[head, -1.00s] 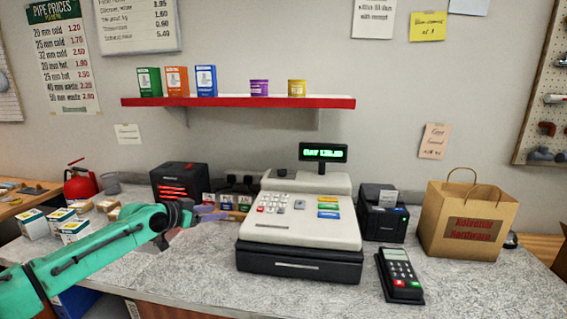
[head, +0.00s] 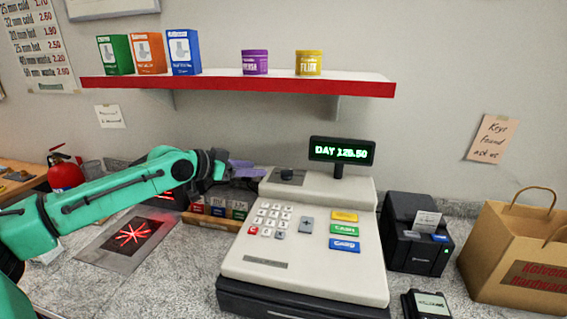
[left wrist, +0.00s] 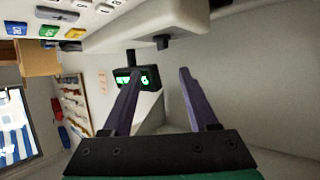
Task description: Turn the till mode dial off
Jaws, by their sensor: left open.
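The till (head: 310,255) stands on the counter. Its mode dial (head: 288,173) is a small dark knob on a dark plate at the upper left of the till's top. In the left wrist view a dark knob (left wrist: 162,42) sticks out from the pale till housing. The till display (head: 342,151) is lit green and reads DAY with an amount. My left gripper (head: 256,170) is open, with its purple fingers pointing right, just left of the dial and apart from it. In the left wrist view the open fingers (left wrist: 158,76) have nothing between them. My right gripper is not in view.
A red shelf (head: 240,84) with boxes and tins hangs above. A receipt printer (head: 415,235), card reader (head: 428,304) and paper bag (head: 515,255) stand right of the till. A scanner plate with a red pattern (head: 132,234) lies under my left arm.

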